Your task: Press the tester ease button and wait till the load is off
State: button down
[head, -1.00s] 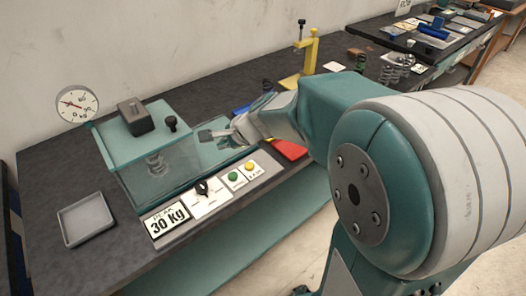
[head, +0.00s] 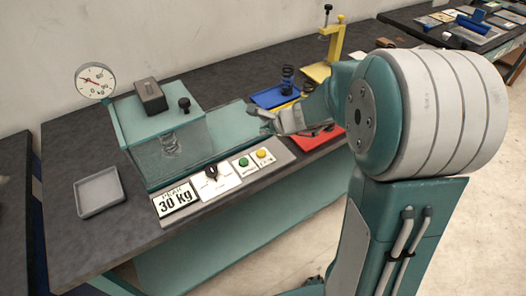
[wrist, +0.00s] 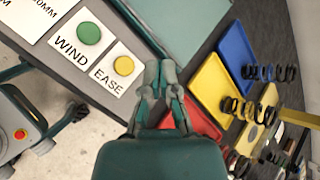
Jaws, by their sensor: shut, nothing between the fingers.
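The yellow EASE button (head: 262,153) sits on a white label at the right end of the tester's front panel. It also shows in the wrist view (wrist: 124,66), just left of my fingertips. The green WIND button (head: 244,162) is left of it. My gripper (wrist: 159,70) is shut and empty, apart from the button in the picture; in the head view it is behind the button, over the bench side. The tester (head: 150,125) has a clear chamber with a spring (head: 168,142) standing inside. Its dial gauge (head: 95,82) has its needle off to the left.
A black selector knob (head: 211,173) and a "PEAK 30 kg" plate (head: 175,201) are left of the buttons. Red (head: 318,136), yellow and blue (head: 275,97) trays lie to the right, some with springs. An empty grey tray (head: 98,192) is at left.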

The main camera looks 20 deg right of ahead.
aim_at(263, 153)
jog(key=f, duration=0.2)
jog(key=a+f, duration=0.1)
jog(key=f, duration=0.2)
jog(key=shift+a+f, duration=0.15)
jog(key=shift+a, duration=0.05)
jog(key=shift+f, duration=0.3)
jog(key=shift+d+f, duration=0.25)
jog(key=shift+d, duration=0.15)
jog(key=shift+a, duration=0.25)
jog(key=shift+d, duration=0.15)
jog(key=shift+f, duration=0.15)
jog(key=shift+s+f, duration=0.1)
jog(key=shift+f, duration=0.1)
